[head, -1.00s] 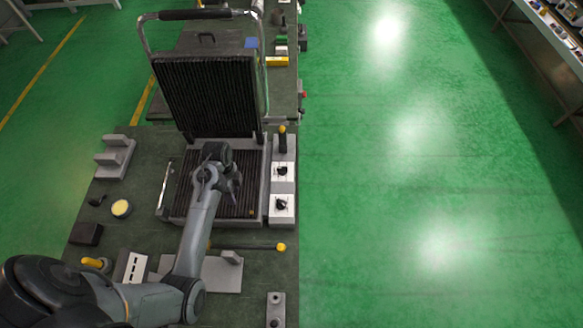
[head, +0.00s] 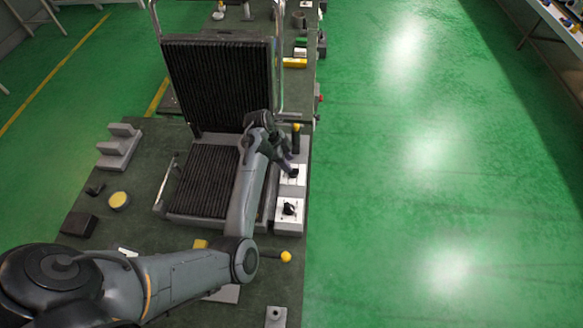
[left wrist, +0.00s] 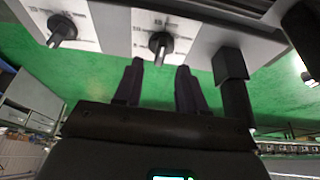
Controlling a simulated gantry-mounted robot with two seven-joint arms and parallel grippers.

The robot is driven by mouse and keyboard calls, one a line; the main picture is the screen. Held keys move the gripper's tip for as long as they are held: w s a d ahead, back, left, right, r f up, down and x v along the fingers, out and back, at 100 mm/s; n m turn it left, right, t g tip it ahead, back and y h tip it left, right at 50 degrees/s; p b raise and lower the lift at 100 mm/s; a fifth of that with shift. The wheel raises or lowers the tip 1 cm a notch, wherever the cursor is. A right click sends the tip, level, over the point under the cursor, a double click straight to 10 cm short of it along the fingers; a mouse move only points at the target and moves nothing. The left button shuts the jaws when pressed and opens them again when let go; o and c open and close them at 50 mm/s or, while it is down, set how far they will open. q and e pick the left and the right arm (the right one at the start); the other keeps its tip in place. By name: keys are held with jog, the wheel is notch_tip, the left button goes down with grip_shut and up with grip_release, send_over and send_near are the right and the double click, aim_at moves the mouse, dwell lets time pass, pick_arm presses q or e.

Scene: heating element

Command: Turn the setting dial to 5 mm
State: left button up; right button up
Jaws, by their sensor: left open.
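Two black dials on white label plates sit on the grey strip along the right side of the heating unit. The far dial (head: 292,173) is partly covered by my left gripper (head: 287,160) in the head view. The near dial (head: 289,208) is uncovered. In the left wrist view, the far dial (left wrist: 160,46) lies just beyond and between the fingertips of my left gripper (left wrist: 161,64), which is open and empty. The near dial (left wrist: 62,30) is further left there. The plate print is too blurred to read surely. My right gripper is not in view.
The heating unit's ribbed lid (head: 218,80) stands open above its ribbed lower plate (head: 205,180). A black post with a yellow top (head: 296,138) stands close behind the far dial. A yellow-ended lever (head: 285,256) lies in front. Open green floor is to the right.

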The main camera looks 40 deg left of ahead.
pick_arm(q)
jog(key=shift+x, duration=2.35)
grip_shut()
